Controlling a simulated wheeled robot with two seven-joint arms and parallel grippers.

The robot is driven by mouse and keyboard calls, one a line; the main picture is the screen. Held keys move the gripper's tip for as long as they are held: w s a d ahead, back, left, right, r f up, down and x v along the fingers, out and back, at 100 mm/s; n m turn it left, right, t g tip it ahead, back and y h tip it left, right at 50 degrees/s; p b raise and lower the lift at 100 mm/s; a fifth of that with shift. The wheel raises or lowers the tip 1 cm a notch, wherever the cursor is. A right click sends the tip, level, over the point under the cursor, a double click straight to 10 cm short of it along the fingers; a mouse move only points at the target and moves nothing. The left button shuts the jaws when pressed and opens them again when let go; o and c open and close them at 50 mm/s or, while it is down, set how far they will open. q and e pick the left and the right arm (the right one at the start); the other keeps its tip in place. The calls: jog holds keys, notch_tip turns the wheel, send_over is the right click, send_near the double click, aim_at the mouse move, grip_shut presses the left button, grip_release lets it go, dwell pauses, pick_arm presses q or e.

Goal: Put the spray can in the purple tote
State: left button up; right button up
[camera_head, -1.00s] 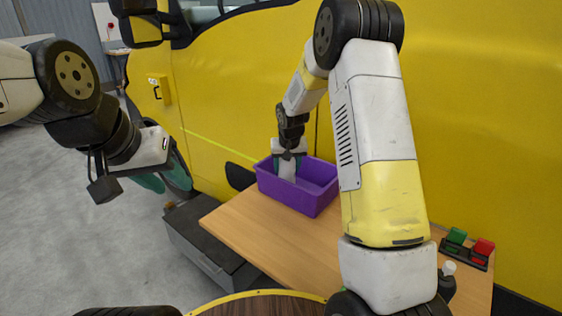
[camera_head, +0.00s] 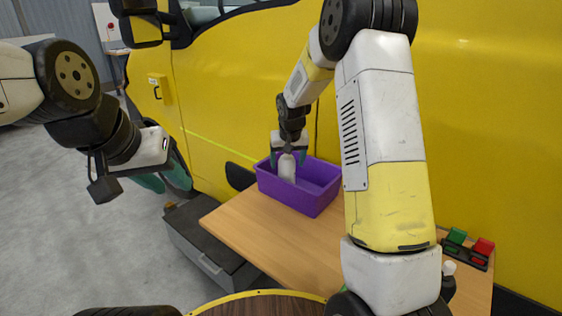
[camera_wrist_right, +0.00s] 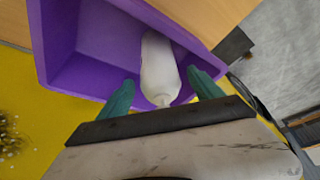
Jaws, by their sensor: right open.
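The white spray can (camera_head: 287,169) stands or leans inside the purple tote (camera_head: 312,201), near its left end. It also shows in the right wrist view (camera_wrist_right: 159,66), lying lengthwise between the fingers with the tote wall (camera_wrist_right: 60,45) around it. My right gripper (camera_head: 288,157) is at the can's upper end. Its green fingers (camera_wrist_right: 162,93) are spread, with a gap to the can on each side. The can's lower end is hidden by the tote wall in the head view. My left gripper (camera_head: 162,183) hangs far left of the tote, its teal fingers apart and empty.
The tote sits on a wooden table (camera_head: 265,238) against a yellow van (camera_head: 240,90). Green and red blocks in a black holder (camera_head: 465,250) and a white-capped bottle (camera_head: 448,275) are at the right. A grey case (camera_head: 205,250) stands left of the table.

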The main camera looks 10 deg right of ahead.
jog(key=s+d+r+y, duration=0.1)
jog(key=s+d+r, duration=0.2)
jog(key=s+r, duration=1.6)
jog(key=s+t+y, duration=0.1)
jog(key=s, duration=1.5)
jog(key=shift+s+a+f+n+t, duration=0.3)
jog(key=shift+f, duration=0.05)
